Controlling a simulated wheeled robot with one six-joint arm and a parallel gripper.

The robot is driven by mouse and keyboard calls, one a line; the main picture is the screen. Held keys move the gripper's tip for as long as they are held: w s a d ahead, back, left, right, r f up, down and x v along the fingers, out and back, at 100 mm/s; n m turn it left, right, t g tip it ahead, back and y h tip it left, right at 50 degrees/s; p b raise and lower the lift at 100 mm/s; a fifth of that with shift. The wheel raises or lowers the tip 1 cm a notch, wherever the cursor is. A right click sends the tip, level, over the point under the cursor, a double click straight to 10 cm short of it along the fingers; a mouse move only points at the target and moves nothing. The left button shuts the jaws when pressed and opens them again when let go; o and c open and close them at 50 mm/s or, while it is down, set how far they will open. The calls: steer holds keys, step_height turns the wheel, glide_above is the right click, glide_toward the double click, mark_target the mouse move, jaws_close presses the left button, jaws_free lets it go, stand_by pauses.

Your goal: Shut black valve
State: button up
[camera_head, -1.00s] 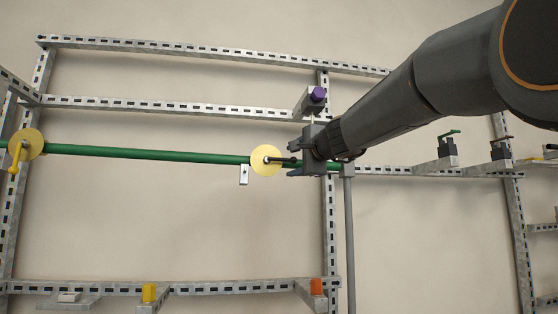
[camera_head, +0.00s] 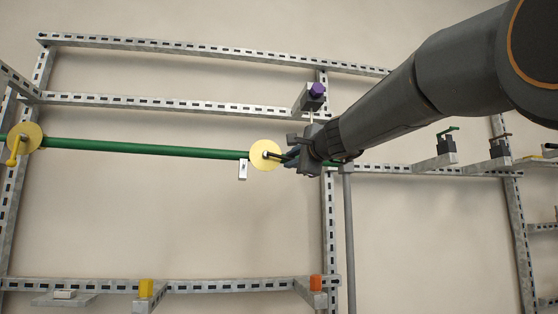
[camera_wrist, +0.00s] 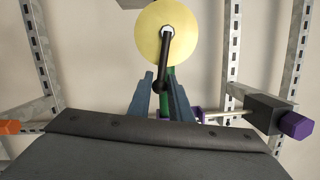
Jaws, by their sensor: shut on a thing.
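The black valve handle (camera_head: 281,156) sticks out to the right from the middle of a round yellow disc (camera_head: 263,149) on the green pipe (camera_head: 150,150). My gripper (camera_head: 292,154) is at the handle's outer end, to the right of the disc. In the wrist view the yellow disc (camera_wrist: 152,33) is at the top and the black handle (camera_wrist: 165,60) runs down from its hub. The two blue-grey fingers of my gripper (camera_wrist: 163,92) stand on either side of the handle's end and are shut on it. The exact finger contact is hard to see.
A second valve with a yellow handle (camera_head: 13,153) is on the pipe at the far left. A purple knob (camera_head: 317,89) sits just above my gripper, and also shows in the wrist view (camera_wrist: 297,125). Metal rails (camera_head: 190,102) and a grey post (camera_head: 349,230) are close by.

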stand_by(0.3)
steer(key=shift+s+a+f+m+b, duration=0.15)
steer(key=shift+f+m+b, duration=0.25)
steer(key=shift+m+b, duration=0.3)
steer(key=shift+w+a+f+m+b, duration=0.1)
steer(key=shift+f+m+b, duration=0.35)
steer(key=shift+b, duration=0.4)
steer(key=m+b, duration=0.1)
steer(key=f+m+t+b, duration=0.1)
steer(key=b, duration=0.1)
steer(key=shift+s+a+m, duration=0.15)
steer(key=shift+a+m, duration=0.1)
steer(key=shift+a, duration=0.1)
steer(key=shift+s+a+f+m+b, duration=0.1)
steer(key=shift+a+f+m+b, duration=0.2)
steer(key=shift+m+b, duration=0.35)
steer(key=shift+a+f+m+b, duration=0.15)
steer(key=shift+f+m+b, duration=0.1)
steer(key=shift+m+b, duration=0.35)
